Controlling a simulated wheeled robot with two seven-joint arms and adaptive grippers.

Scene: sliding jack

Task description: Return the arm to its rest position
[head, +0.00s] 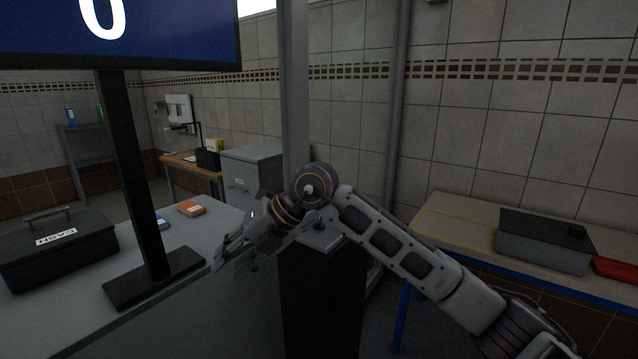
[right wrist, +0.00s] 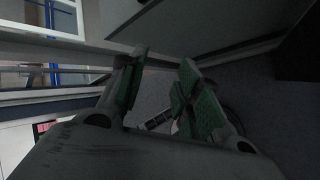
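My right arm (head: 400,251) comes in from the lower right and is bent at the middle of the head view. Its right gripper (head: 237,262) points down and left, beside the right edge of the grey table (head: 205,284). In the right wrist view the gripper (right wrist: 163,68) shows two green-padded fingers standing apart, with nothing held between them. My left arm and left gripper are not in view.
On the grey table are a black cash box (head: 57,245), an orange pack (head: 191,209) and a black sign stand (head: 153,278) with a blue display (head: 150,35). A workbench (head: 455,225) at right holds a grey box (head: 543,243) and a red case (head: 615,269).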

